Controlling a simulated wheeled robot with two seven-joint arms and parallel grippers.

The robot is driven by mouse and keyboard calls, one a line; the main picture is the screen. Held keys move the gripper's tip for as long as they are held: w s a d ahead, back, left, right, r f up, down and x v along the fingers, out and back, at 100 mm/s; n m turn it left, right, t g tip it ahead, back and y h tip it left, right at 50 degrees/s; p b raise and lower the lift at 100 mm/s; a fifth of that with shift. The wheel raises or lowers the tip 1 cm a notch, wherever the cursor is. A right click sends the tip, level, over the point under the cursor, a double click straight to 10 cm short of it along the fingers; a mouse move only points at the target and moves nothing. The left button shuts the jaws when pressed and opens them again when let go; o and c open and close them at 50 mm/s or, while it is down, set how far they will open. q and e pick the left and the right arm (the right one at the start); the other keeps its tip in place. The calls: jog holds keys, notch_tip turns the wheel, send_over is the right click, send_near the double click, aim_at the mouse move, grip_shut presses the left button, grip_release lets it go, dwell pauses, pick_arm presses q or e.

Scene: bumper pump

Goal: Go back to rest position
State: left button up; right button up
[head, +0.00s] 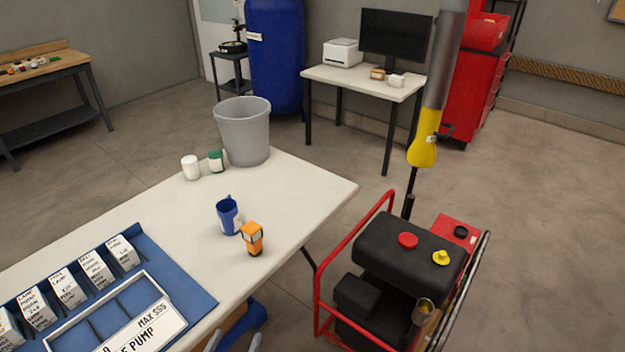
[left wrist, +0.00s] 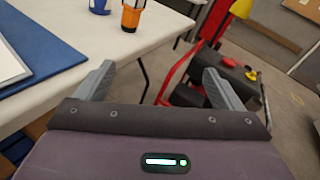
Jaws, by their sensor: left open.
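A blue mug-like container (head: 228,216) and an orange-and-black item (head: 252,239) stand on the table, untouched; the orange item also shows in the left wrist view (left wrist: 132,14). My right gripper is in neither view.
A grey bucket (head: 243,132), a white jar (head: 191,167) and a green jar (head: 216,160) stand at the table's far end. A blue mat (head: 185,292) holds labelled boxes. A grey pole with a yellow end (head: 424,138) stands above the machine. Floor is clear on the right.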

pick_arm(q)
jog(key=s+a+f+n+g+y+b, duration=0.1)
jog(key=s+a+f+n+g+b, duration=0.15)
jog(key=s+f+n, duration=0.5)
jog(key=s+a+f+n+g+y+b, duration=0.1)
jog(key=s+a+f+n+g+y, duration=0.3)
jog(key=f, duration=0.7)
jog(key=s+a+f+n+g+h+b, duration=0.1)
jog(key=s+f+n+g+b, duration=0.1)
jog(key=f+n, duration=0.6)
jog(key=s+d+f+n+g+b, duration=0.1)
jog(key=s+f+n+g, duration=0.1)
jog(key=s+f+n, duration=0.2)
jog(key=s+d+f+n+g+b, duration=0.1)
jog(key=s+f+n, duration=0.4)
jog(key=s, duration=0.6)
jog(key=s+d+f+n+g+b, duration=0.1)
jog(key=s+f+n+g, duration=0.3)
jog(key=s, duration=0.4)
jog(key=shift+d+f+n+h, duration=0.15)
jog(key=shift+f+n+h, duration=0.25)
jog(key=shift+f, duration=0.2)
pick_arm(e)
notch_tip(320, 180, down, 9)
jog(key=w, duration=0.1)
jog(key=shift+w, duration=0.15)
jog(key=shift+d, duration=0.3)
